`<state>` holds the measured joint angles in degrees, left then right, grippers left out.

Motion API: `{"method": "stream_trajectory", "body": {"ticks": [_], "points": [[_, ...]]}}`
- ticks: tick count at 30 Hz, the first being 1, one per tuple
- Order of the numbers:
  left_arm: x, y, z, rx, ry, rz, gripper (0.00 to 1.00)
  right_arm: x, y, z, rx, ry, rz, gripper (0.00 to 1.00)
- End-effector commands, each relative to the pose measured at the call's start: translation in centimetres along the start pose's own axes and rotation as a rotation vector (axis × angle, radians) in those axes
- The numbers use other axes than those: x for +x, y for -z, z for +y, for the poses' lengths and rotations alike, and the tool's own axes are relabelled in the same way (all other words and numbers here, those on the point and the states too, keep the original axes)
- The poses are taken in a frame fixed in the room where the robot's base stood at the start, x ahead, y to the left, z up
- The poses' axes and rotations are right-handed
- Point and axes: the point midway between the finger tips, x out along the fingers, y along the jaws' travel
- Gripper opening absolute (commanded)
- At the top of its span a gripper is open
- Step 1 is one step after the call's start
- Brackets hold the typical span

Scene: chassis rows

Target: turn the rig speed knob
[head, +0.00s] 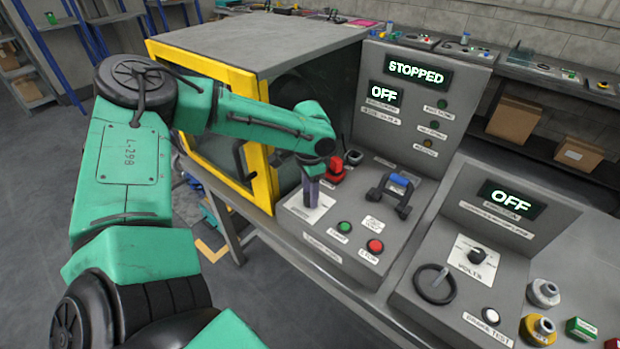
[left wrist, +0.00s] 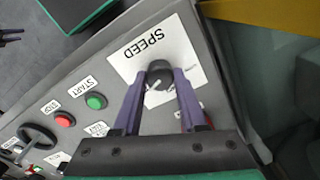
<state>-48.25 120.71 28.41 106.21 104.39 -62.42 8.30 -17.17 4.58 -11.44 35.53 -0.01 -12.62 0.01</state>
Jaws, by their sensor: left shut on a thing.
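The speed knob (left wrist: 159,73) is black and round, on a white plate (left wrist: 187,52) marked SPEED in the left wrist view. My left gripper (left wrist: 160,82) has its purple fingers on either side of the knob and is shut on it. In the head view my left gripper (head: 311,200) points down onto the white speed plate (head: 322,212), and its fingers hide the knob. The rig's displays (head: 417,73) read STOPPED and OFF. My right gripper is in neither view.
Beside the plate are a green START button (head: 344,227), a red STOP button (head: 375,246), a red knob (head: 336,170) and a blue-topped lever (head: 398,181). A yellow-framed guard (head: 263,180) stands close at left. A second console (head: 470,290) reading OFF is at right.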

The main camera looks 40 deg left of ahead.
Motion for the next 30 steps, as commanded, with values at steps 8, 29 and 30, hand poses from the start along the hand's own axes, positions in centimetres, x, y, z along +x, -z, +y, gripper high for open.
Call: {"method": "stream_trajectory", "body": {"ticks": [8, 29, 30], "points": [[-0.2, 0.2, -0.1, 0.001, 0.004, 0.005, 0.71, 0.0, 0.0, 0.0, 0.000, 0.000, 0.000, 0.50], [-8.7, 0.2, -0.1, -0.001, 0.005, 0.010, 0.71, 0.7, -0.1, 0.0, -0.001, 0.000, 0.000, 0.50], [-9.9, 0.2, -0.1, 0.000, 0.005, 0.008, 0.71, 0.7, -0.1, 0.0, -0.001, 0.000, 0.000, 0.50]]}}
